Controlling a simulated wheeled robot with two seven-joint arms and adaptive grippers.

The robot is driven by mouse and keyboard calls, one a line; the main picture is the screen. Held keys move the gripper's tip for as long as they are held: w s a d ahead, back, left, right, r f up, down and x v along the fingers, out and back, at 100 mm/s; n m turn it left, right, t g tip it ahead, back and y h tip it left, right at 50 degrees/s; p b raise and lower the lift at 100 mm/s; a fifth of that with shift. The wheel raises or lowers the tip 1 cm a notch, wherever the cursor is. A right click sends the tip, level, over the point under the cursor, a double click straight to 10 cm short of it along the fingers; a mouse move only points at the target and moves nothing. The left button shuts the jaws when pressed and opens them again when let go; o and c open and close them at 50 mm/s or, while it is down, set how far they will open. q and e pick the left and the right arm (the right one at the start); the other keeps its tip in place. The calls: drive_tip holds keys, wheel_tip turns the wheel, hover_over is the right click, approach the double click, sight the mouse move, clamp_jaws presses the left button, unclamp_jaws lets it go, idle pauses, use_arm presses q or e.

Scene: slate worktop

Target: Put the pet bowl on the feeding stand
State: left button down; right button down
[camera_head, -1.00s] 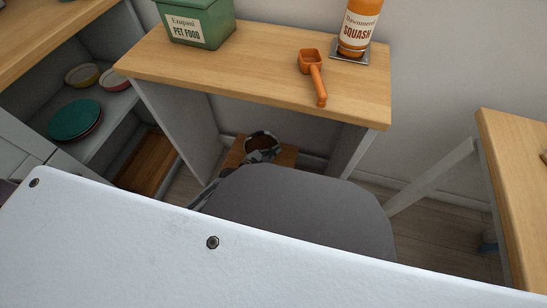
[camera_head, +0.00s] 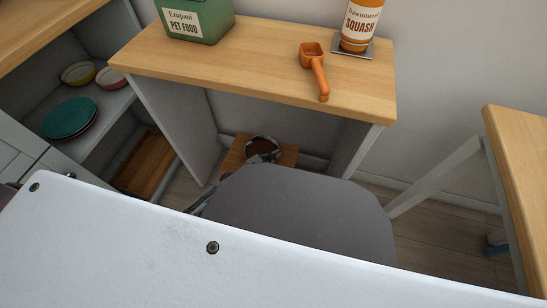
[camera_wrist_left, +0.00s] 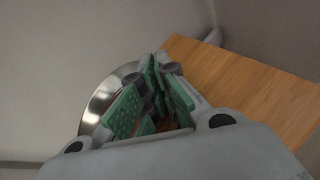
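The pet bowl (camera_head: 262,138) is a shiny metal bowl with brown inside. In the head view it appears on the low wooden feeding stand (camera_head: 232,157) under the counter. The left wrist view shows its bright rim (camera_wrist_left: 98,103) at the left and the stand's bare top (camera_wrist_left: 245,88) at the right. My left gripper (camera_head: 264,157) is at the bowl's near side, its green finger pads (camera_wrist_left: 152,98) spread apart over the bowl. The fingers hide part of the bowl, and whether they touch it is unclear. My right gripper is out of view.
The counter (camera_head: 250,75) above holds a green pet food box (camera_head: 198,20), an orange scoop (camera_head: 315,70) and a squash bottle (camera_head: 360,25). Its side panels flank the stand. A shelf with plates (camera_head: 70,118) is at left; another table (camera_head: 520,180) is at right.

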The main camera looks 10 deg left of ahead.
use_arm(q)
drive_tip(key=shift+f, duration=0.1)
drive_tip(key=c, duration=2.1)
unclamp_jaws()
drive_tip(key=o, duration=0.5)
drive_tip(key=shift+c, duration=0.2)
